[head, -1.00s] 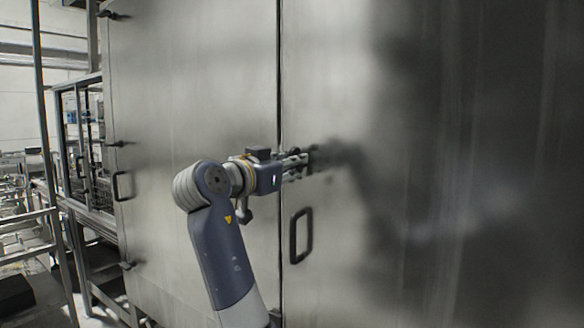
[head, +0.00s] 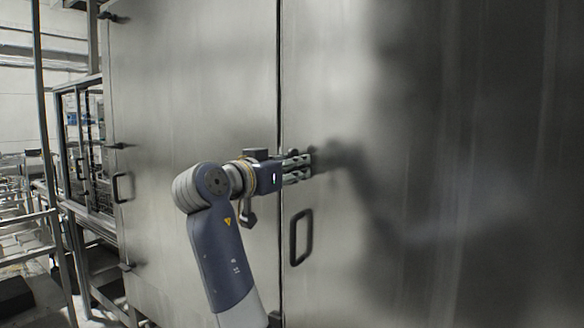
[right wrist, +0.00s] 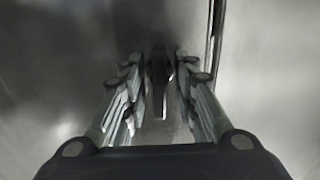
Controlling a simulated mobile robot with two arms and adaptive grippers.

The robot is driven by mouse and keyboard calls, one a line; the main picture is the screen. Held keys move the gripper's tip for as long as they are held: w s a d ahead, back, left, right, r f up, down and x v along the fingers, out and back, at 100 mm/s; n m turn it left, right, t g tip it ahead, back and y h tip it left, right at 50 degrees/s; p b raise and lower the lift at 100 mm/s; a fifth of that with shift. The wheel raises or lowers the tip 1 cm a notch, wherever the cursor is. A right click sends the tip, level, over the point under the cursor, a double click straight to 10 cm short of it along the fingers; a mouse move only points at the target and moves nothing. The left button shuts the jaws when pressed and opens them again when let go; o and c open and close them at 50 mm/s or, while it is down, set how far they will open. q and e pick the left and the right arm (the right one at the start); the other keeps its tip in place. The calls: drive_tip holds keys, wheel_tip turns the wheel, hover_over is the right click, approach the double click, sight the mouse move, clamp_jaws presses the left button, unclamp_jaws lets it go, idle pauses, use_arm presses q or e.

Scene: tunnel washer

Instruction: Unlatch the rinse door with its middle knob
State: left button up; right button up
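The rinse door (head: 430,110) is a tall brushed-steel panel, closed at the seam on its left. My right gripper (head: 311,165) reaches across this seam, its fingertips close to the panel above the pull handle. In the right wrist view, a dark, narrow knob (right wrist: 159,72) stands between the two fingers of the right gripper (right wrist: 156,65). The fingers are apart, with a gap visible on each side of the knob. In the head view the gripper hides the knob. My left gripper is out of view.
A dark pull handle (head: 301,236) sits on the door below my gripper. The neighbouring steel panel (head: 190,80) has its own handle (head: 122,187) and several small knobs along its left edge. Metal frames (head: 75,240) stand at far left.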

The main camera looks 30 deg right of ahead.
drive_tip(key=v, duration=1.2)
idle(0.4)
